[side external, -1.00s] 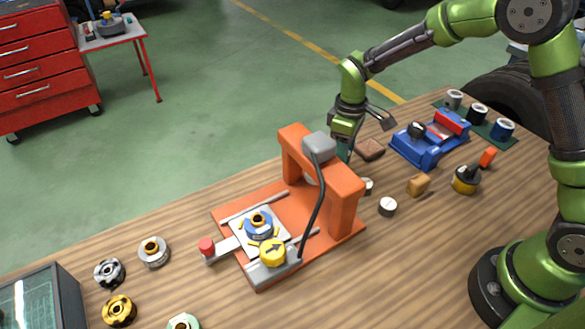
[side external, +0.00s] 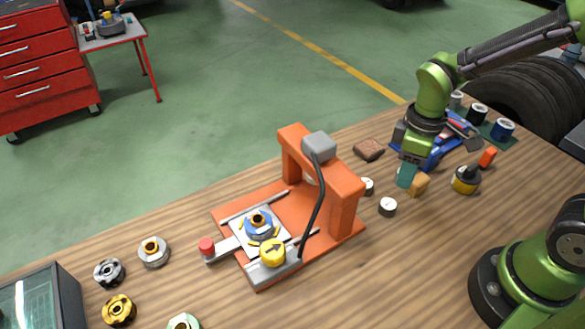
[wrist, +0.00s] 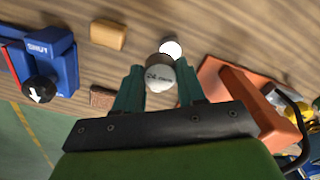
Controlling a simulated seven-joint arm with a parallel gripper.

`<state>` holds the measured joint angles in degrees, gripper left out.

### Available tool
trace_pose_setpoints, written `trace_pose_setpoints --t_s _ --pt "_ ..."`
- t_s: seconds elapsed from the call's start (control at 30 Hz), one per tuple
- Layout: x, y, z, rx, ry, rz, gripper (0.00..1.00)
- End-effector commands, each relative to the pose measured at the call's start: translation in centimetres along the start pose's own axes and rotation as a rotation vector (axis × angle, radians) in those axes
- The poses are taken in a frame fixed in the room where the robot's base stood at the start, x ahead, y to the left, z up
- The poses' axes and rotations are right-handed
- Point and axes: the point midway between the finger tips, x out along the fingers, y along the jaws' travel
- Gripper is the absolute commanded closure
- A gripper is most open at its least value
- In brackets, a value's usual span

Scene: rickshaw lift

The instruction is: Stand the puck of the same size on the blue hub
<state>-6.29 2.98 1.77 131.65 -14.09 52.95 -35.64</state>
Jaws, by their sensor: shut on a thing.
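The blue hub (side external: 258,228), a blue ring with a brass centre, sits on the pale plate of the orange press in the side view. My gripper (side external: 405,181) is right of the press, just above the table beside a small wooden block. In the wrist view my teal fingers (wrist: 160,92) are shut on a puck (wrist: 160,75) with a pale face and small dark lettering, only partly readable. Two white-topped pucks, one nearer (side external: 388,206) and one by the press (side external: 367,186), stand on the table. One white puck (wrist: 171,48) shows beyond the held one.
The orange press (side external: 347,205) has an upright arch and a black cable. A yellow arrow knob (side external: 272,252) and red-ended handle (side external: 207,246) are at its front. The wooden block (side external: 420,183), brown block (side external: 369,149) and blue device (side external: 446,152) are close by. Loose hubs (side external: 153,252) lie left.

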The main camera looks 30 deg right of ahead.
Motion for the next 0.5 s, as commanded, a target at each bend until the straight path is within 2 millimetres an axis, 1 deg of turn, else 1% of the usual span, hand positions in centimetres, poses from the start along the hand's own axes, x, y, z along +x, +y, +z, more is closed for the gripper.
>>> trace_pose_setpoints --t_s 0.03,0.2,0.27,0.3,0.5 --pt "-2.1 0.1 -0.2 0.0 0.014 0.007 0.98" --pt "-8.2 0.1 -0.2 0.0 0.013 0.006 0.98" --pt "-9.8 0.1 -0.2 -0.001 0.011 0.006 0.98" --pt "-10.9 0.1 -0.2 0.0 0.01 0.005 0.98" --pt "-15.1 0.1 -0.1 0.0 0.006 0.003 0.98"
